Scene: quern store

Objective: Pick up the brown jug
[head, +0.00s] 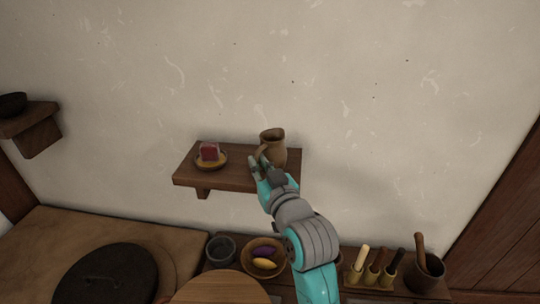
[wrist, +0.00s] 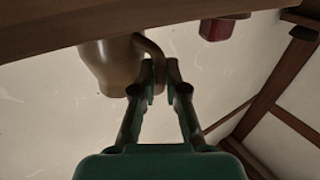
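The brown jug (head: 272,142) stands upright on the wooden wall shelf (head: 230,173), near its right end. In the wrist view the jug (wrist: 112,65) shows upside down at the upper left, its curved handle on the right side. My gripper (head: 261,162) is at the jug's front, on the handle side. In the wrist view my gripper's fingertips (wrist: 160,66) are a little apart, with the handle between them. A narrow gap shows beside the handle, so the fingers look open around it. The lower jug is partly hidden by my gripper in the head view.
A dish (head: 211,165) holding a red block (head: 209,152) sits left of the jug on the same shelf. The wall stands close behind.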

